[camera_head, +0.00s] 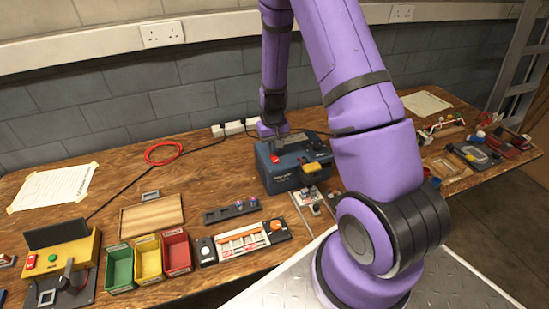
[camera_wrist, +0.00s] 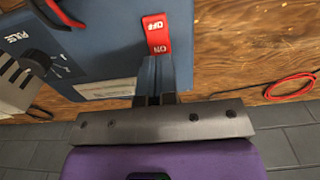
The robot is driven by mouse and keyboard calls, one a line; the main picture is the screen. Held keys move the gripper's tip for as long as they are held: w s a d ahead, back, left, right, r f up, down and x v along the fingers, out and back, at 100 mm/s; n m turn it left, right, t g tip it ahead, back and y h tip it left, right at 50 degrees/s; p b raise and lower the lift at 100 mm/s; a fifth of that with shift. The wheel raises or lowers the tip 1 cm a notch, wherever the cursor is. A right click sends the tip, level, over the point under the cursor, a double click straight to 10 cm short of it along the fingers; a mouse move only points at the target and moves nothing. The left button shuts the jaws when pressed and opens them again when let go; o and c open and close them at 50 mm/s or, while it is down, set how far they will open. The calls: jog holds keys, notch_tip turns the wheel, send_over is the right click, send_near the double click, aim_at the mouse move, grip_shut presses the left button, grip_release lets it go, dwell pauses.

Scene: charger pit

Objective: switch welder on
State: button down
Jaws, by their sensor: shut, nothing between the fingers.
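The welder (camera_head: 282,178) is a dark blue box at the back middle of the wooden bench. In the wrist view its blue casing (camera_wrist: 105,30) fills the upper left. A red rocker switch (camera_wrist: 156,36) on it carries OFF at the upper end and ON at the lower end, with the lettering upside down. I cannot tell which end is pressed. My gripper (camera_wrist: 154,62) is shut and empty, its tips close to the ON end; whether they touch is unclear. In the head view my gripper (camera_head: 271,131) is at the welder's back left.
A power strip (camera_head: 234,127) with a black cable lies behind the welder. A red cable coil (camera_head: 163,153) lies to its left. Coloured bins (camera_head: 148,259) and a control panel (camera_head: 240,242) stand at the front left. A dark strip with knobs (camera_head: 231,212) lies nearer the welder.

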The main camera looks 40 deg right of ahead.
aim_at(273, 155)
jog(key=shift+f, duration=1.25)
dwell(0.8)
jog(key=shift+r, duration=3.5)
